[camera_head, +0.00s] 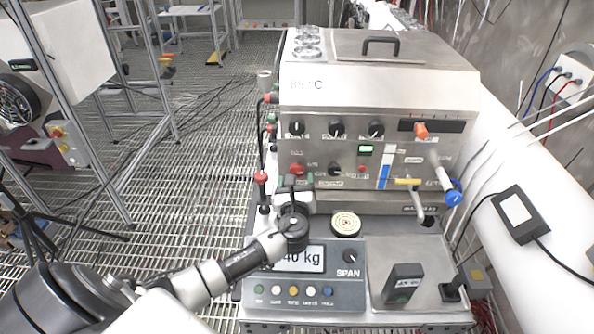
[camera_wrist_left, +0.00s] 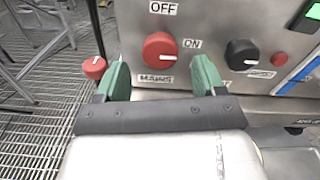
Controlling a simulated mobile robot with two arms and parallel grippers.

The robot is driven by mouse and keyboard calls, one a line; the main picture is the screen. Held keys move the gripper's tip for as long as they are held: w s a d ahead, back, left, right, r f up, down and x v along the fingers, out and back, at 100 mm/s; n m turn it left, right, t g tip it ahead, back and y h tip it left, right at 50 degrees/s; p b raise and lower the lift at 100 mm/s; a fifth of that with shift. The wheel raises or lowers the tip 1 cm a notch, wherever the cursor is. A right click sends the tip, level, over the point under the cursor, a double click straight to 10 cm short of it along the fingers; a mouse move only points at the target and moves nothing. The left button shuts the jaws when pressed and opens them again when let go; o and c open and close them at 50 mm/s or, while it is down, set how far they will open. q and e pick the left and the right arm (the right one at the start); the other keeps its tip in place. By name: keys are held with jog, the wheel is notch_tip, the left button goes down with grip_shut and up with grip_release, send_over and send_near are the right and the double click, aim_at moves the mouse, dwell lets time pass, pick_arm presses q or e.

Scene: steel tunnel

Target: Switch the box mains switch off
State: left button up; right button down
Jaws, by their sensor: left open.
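The mains switch is a red round knob on the steel box's front panel, seen in the head view (camera_head: 297,168) and the left wrist view (camera_wrist_left: 160,51). In the wrist view OFF is printed above it, ON to its right and MAINS below. Its white mark lies level, towards ON. My left gripper (camera_head: 296,182) is open in front of and slightly below the knob. In the wrist view its green fingertips (camera_wrist_left: 163,75) stand apart, one on each side of the knob, with no contact visible. My right gripper is not in view.
A black knob (camera_wrist_left: 242,54) sits right of the mains switch. A smaller red knob (camera_wrist_left: 94,67) stands just left of my left finger. Below the panel are a scale display (camera_head: 300,259) and a round disc (camera_head: 345,223). Grating floor lies open to the left.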

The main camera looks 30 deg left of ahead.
aim_at(297, 174)
pick_arm(q)
jog(key=x, duration=0.3)
jog(key=shift+w+a, duration=0.1)
jog(key=shift+w, duration=0.15)
jog(key=shift+a, duration=0.15)
jog(key=shift+c, duration=2.2)
jog(key=c, duration=0.5)
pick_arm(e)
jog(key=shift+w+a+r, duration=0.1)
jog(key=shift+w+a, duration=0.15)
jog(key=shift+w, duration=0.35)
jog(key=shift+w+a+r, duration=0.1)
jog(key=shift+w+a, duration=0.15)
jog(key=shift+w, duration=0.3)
